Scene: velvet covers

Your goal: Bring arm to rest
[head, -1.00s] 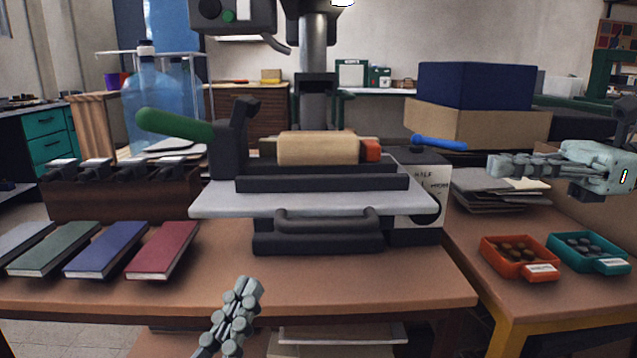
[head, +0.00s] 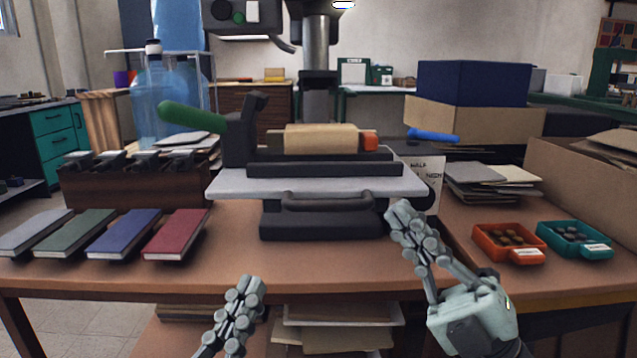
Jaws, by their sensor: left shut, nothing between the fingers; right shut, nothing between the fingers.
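My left gripper (head: 243,287) is low in the head view, in front of the table's front edge. Its fingers are together and hold nothing. My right gripper (head: 402,216) points up and left, in front of the right end of the press (head: 318,182). Its fingers are closed and empty, and it hides part of the press's right side. The press has a green lever handle (head: 190,116), a wooden roller block (head: 320,139) and a dark front handle.
Grey, green, blue and red books (head: 176,234) lie on the table (head: 225,268) at left. An orange tray (head: 508,242) and a teal tray (head: 574,240) stand at right. A cardboard box (head: 580,180) is at far right. The table's front strip between books and grippers is clear.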

